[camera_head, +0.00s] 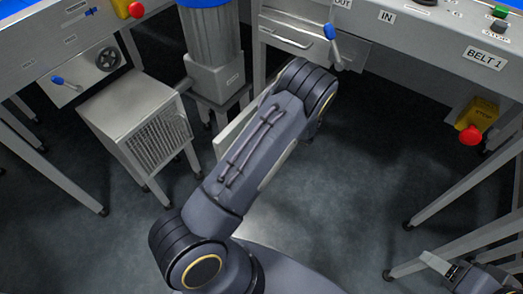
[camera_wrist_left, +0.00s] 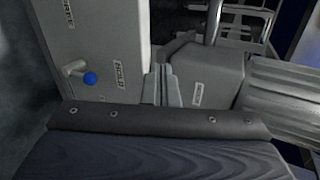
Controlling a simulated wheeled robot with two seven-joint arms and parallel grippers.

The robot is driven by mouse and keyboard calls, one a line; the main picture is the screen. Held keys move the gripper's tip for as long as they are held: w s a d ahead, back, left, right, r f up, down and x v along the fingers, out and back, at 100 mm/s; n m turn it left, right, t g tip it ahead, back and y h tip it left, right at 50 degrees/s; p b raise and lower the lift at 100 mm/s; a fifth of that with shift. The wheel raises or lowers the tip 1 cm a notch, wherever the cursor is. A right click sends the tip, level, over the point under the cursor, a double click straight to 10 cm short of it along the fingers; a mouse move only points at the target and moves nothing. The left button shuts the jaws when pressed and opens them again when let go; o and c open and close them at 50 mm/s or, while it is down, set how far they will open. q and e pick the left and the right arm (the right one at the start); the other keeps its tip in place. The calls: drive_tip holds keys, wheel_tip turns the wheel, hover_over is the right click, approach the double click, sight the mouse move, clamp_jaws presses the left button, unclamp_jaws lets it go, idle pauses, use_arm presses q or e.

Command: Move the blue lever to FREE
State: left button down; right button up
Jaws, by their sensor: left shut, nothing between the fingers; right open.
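In the left wrist view a blue ball knob (camera_wrist_left: 90,78) sits on a short pale lever sticking out of a light grey panel (camera_wrist_left: 110,35). A label reading HOLD is right of the knob; another label, too small to read surely, is near the panel's top. My left gripper (camera_wrist_left: 158,84) is shut and empty, right of the knob and apart from it in the picture. In the head view my left arm hides that gripper. My right gripper (camera_head: 455,272) is open at the lower right, partly cut off by the frame.
The head view shows other blue-tipped levers, one at left (camera_head: 58,80) and one at top centre (camera_head: 330,32). Red buttons (camera_head: 470,135) and table legs stand around; the floor at lower centre-right is clear.

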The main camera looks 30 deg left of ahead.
use_arm(q)
drive_tip(key=w+d+f+m+t+b, duration=0.2)
drive_tip(key=f+t, duration=0.1)
drive_tip(key=f, duration=0.3)
drive_tip(key=w+d+f+m+t+b, duration=0.2)
drive_tip(key=w+d+f+t, duration=0.1)
drive_tip(key=f, duration=0.3)
drive_tip(key=w+d+f+m+t+y+b, duration=0.1)
drive_tip(key=w+d+f+m+t+b, duration=0.1)
drive_tip(key=f, duration=0.4)
drive_tip(key=shift+w+d+f+m+t, duration=0.2)
drive_tip(key=shift+f+m+t, duration=0.2)
drive_tip(key=shift+m+t, duration=0.2)
use_arm(e)
wheel_tip(320, 180, down, 8)
drive_tip(key=shift+f, duration=0.2)
use_arm(q)
drive_tip(key=w+a+b, duration=0.1)
drive_tip(key=a+b, duration=0.4)
drive_tip(key=a, duration=0.4)
drive_tip(key=shift+w+a, duration=0.2)
drive_tip(key=shift+w, duration=0.15)
use_arm(e)
drive_tip(key=shift+f, duration=2.5)
use_arm(q)
drive_tip(key=shift+f, duration=0.1)
